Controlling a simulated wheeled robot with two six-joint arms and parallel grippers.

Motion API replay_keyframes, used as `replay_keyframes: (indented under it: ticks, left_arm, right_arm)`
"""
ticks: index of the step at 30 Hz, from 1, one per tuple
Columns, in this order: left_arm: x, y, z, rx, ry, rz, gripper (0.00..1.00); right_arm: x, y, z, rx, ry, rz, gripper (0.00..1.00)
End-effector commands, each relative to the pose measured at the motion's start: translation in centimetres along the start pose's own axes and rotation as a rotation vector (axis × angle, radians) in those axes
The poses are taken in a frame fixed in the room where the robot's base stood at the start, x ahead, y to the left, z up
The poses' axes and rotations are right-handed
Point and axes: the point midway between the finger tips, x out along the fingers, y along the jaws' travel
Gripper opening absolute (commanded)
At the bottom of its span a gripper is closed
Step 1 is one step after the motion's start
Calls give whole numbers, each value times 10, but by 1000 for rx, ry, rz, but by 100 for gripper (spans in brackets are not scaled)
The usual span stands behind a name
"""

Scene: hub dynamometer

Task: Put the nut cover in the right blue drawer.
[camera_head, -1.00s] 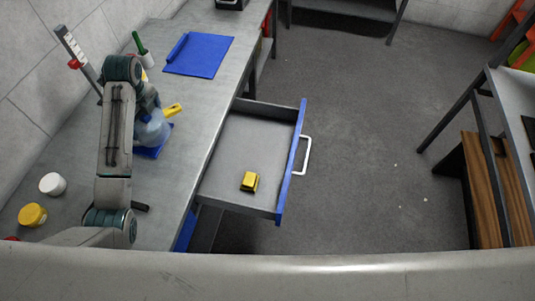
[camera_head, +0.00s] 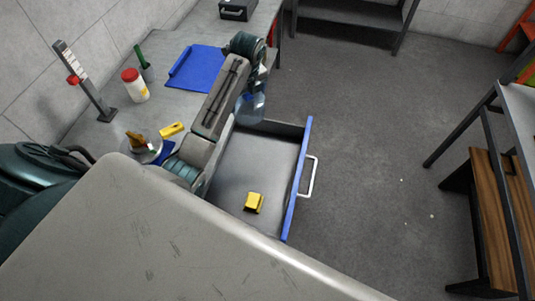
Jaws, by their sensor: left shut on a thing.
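My left arm reaches over the open blue-fronted drawer (camera_head: 233,183), and my left gripper (camera_head: 252,106) hangs near the drawer's far-left corner, by the table edge. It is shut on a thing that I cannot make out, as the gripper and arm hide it. I cannot pick out the nut cover for certain. A small yellow block (camera_head: 254,202) lies on the drawer floor, apart from the gripper. The drawer's front has a pale handle (camera_head: 308,177). My right gripper is not in view.
On the table are a blue folder (camera_head: 193,67), a white jar with a red lid (camera_head: 134,85), an upright gauge (camera_head: 84,82), a grey dish (camera_head: 146,148) with brown items, and a yellow-handled item (camera_head: 171,129). A wooden-topped bench (camera_head: 498,215) stands at right. The floor between is clear.

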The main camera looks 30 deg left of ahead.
Motion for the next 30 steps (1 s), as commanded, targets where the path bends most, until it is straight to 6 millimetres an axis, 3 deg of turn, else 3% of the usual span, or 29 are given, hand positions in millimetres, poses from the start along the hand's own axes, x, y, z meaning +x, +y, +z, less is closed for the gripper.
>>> replay_keyframes:
  ticks: [11,14,21,30]
  left_arm:
    - [36,-1,-5,2,1,0,72]
    - [62,-11,-17,20,10,-1,72]
    - [143,-41,-62,99,9,-7,72]
    - [205,-44,-74,116,4,-9,72]
  right_arm:
    - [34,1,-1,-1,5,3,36]
    - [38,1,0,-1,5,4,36]
    - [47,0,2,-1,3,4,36]
    - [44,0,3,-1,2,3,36]
